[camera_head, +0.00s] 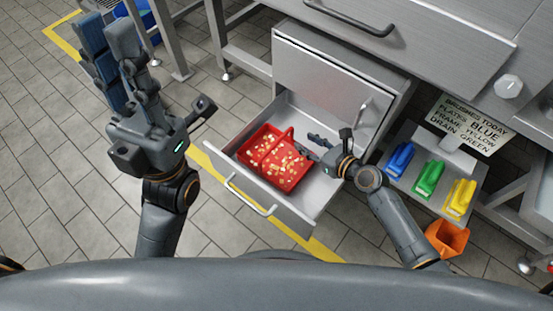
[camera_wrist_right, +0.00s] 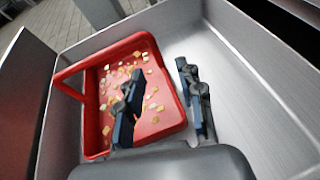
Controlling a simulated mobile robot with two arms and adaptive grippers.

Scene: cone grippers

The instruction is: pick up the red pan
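The red pan (camera_head: 268,168) lies in the open drawer with many small pale and yellow bits in it. It has a red loop handle. In the right wrist view the pan (camera_wrist_right: 88,108) shows at the left and centre. My right gripper (camera_head: 307,143) is in the drawer at the pan's right side. In the right wrist view its two fingers (camera_wrist_right: 160,70) are apart, one over the pan's inside and one beyond its right wall; contact cannot be told. My left gripper (camera_head: 108,30) is raised at the left, away from the pan, with its fingers apart and nothing between them.
The metal drawer (camera_head: 238,182) is pulled out from the steel cabinet, its walls close around the pan. Blue (camera_head: 400,158), green (camera_head: 429,178) and yellow (camera_head: 460,196) brushes stand on a tray at the right. An orange bin (camera_head: 447,240) is below. A sign (camera_head: 470,125) lies behind.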

